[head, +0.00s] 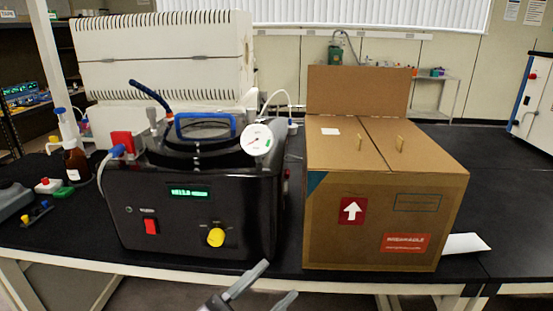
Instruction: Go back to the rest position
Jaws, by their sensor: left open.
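My left gripper (267,287) shows at the bottom edge of the head view, in front of the table's front edge. Its two grey fingers are apart with nothing between them. The black freeze dryer (200,215) stands on the table behind it, with a lit green display, a yellow knob, a red switch and a round dial gauge (257,140) on top. My right gripper is not in view.
A cardboard box (380,220) with its rear flap upright stands right of the dryer. A brown bottle (76,166) and small items are at the left. The black table (510,190) is mostly clear at the right. A white paper (466,243) lies beside the box.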

